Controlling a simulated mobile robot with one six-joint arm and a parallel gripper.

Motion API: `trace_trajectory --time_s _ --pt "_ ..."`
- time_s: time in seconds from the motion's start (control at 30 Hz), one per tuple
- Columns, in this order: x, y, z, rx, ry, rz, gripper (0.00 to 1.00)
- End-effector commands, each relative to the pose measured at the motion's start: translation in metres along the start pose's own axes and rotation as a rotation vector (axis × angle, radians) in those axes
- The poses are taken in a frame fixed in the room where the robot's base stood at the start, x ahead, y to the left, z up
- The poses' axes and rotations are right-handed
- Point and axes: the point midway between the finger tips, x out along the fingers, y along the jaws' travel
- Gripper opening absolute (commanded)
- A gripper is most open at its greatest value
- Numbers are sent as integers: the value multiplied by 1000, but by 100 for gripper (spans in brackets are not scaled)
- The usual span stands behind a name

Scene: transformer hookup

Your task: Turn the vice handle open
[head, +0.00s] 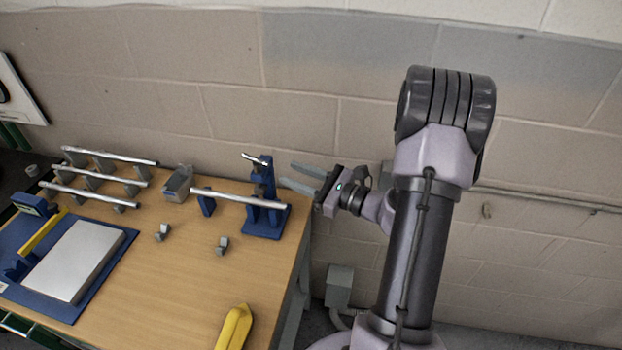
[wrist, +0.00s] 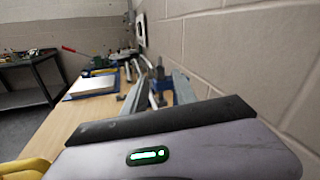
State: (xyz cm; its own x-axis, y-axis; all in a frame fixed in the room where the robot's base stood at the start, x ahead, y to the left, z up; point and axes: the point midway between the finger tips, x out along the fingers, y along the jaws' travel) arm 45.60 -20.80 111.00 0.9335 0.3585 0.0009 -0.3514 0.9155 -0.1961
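The blue vice (head: 266,210) stands at the right end of the table, near the wall. Its short silver handle (head: 254,157) shows at the top, lying roughly level. A long silver bar (head: 232,198) runs from a small blue support (head: 206,204) to the vice. My gripper (head: 287,172) is just right of the vice's upper part, with its fingers apart and pointing left toward it. No contact shows. In the wrist view, the two fingers (wrist: 158,76) are spread with the vice partly visible between them; the handle cannot be made out clearly there.
The wooden table (head: 170,265) holds several silver bars on grey holders (head: 100,176), a grey box (head: 177,184), small grey clamps (head: 222,245), a yellow object (head: 235,327) and a white slab (head: 77,260) on a blue mat. The brick wall (head: 230,110) is close behind.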

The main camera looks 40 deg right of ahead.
Motion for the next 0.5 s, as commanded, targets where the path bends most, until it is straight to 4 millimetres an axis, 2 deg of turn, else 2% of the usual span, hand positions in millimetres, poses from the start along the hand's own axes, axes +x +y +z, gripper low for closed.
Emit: trace_trajectory --time_s 0.1,0.2,0.5 --pt "-27 -1 1 1 0 -5 33" --pt "-40 -1 0 1 0 -2 33" --pt "-45 0 0 1 -1 0 33"
